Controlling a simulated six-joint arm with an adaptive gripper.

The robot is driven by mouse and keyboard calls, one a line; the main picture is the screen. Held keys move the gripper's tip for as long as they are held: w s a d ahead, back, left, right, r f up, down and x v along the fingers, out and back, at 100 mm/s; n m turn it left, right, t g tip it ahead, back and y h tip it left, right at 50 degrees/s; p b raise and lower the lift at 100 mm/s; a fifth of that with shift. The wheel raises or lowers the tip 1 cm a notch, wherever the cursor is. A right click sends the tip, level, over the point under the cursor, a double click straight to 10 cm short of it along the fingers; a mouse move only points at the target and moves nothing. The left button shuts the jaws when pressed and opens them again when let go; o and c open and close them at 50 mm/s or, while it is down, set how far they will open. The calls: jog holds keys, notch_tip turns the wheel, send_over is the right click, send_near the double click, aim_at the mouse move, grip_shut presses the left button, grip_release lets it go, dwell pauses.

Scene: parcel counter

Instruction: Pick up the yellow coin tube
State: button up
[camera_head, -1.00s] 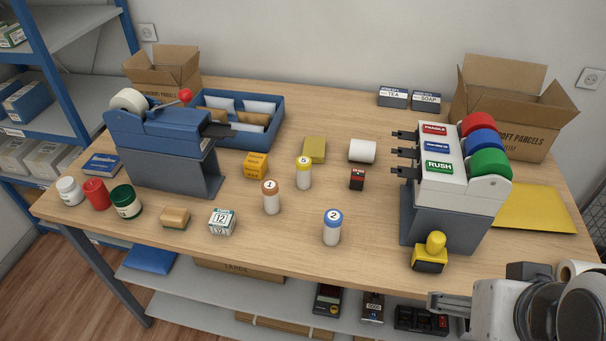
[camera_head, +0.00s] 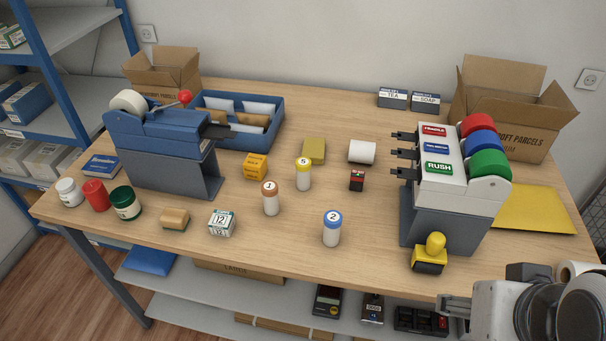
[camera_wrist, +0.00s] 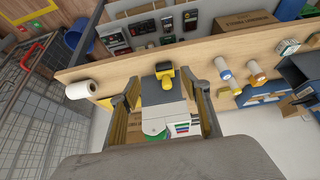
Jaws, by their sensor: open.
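The yellow coin tube (camera_head: 303,175) stands upright on the counter, a white cylinder with a yellow cap marked 5. It stands behind and between the brown-capped tube (camera_head: 270,198) marked 1 and the blue-capped tube (camera_head: 332,228) marked 2. In the wrist view what looks like the yellow tube (camera_wrist: 236,88) is small, close beside the right finger. My gripper (camera_head: 456,304) is at the front right, off the counter's front edge and far from the tube. In the wrist view its fingers (camera_wrist: 162,84) are apart, with nothing held between them.
A yellow-handled stamp (camera_head: 430,254) and the label dispenser (camera_head: 452,190) with coloured rolls stand between my gripper and the counter's middle.

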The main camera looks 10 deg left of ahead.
jog(key=shift+w, duration=0.1)
jog(key=n+t+y, duration=0.3)
jog(key=t+y, duration=0.1)
jog(key=t, duration=0.1)
send_over(304, 174)
jog(key=s+d, duration=0.8)
notch_tip(304, 174, down, 8)
jog(key=shift+t, duration=0.9)
jog(key=w+a+f, duration=0.1)
jog(key=a, duration=0.1)
jog(key=w+a+f, duration=0.1)
jog(key=f, duration=0.1)
jog(key=a+f, duration=0.2)
jog(key=shift+w+a+f, duration=0.25)
jog(key=shift+w+a, duration=0.05)
jog(key=shift+w, duration=0.1)
jog(key=shift+w+a+f+t, duration=0.1)
jog(key=shift+a+f+t, duration=0.2)
jog(key=shift+a+f, duration=0.3)
jog(key=shift+x, duration=1.25)
